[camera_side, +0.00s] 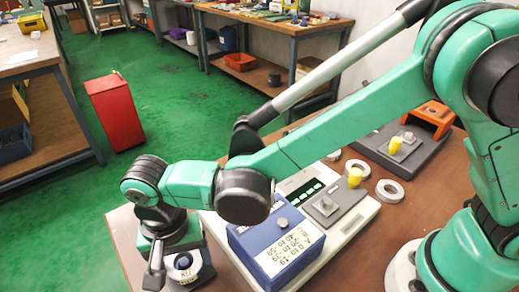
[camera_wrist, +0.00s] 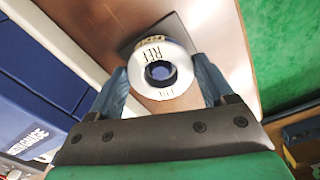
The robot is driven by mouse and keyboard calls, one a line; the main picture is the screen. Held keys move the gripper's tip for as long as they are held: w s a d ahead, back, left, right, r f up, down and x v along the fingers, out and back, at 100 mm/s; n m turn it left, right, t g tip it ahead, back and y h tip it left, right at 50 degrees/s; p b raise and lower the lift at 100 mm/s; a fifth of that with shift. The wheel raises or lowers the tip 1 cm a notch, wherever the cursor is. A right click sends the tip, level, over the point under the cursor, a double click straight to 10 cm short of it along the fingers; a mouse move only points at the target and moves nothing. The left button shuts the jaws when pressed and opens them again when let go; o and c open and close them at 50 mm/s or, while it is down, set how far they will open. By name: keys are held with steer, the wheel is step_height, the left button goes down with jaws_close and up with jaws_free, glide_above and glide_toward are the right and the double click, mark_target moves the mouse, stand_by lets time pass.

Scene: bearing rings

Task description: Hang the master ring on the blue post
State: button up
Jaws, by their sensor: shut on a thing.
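The master ring (camera_wrist: 182,56) is a pale, silvery ring with dark "REF" lettering and a black inner rim. My gripper (camera_wrist: 160,72) is shut on it, one finger on each side. In the wrist view, the top of the blue post (camera_wrist: 160,73) shows dark blue within the ring's hole. In the side view, the ring (camera_side: 183,273) is low at the front left, beside my gripper's grey finger (camera_side: 156,264), over a dark base. The ring looks roughly level and around or directly above the post; its height on the post cannot be told.
A blue lettered box (camera_side: 275,245) stands close to the right of my gripper. Beyond it are a pale instrument (camera_side: 345,222) with green displays and two loose rings, one nearer (camera_side: 390,191), one farther (camera_side: 357,166). The brown table's left edge (camera_side: 122,235) is close.

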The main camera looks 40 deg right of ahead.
steer(key=shift+f, duration=0.6)
stand_by(0.4)
steer(key=o, duration=1.4)
steer(key=shift+r, duration=0.1)
steer(key=shift+r, duration=3.65)
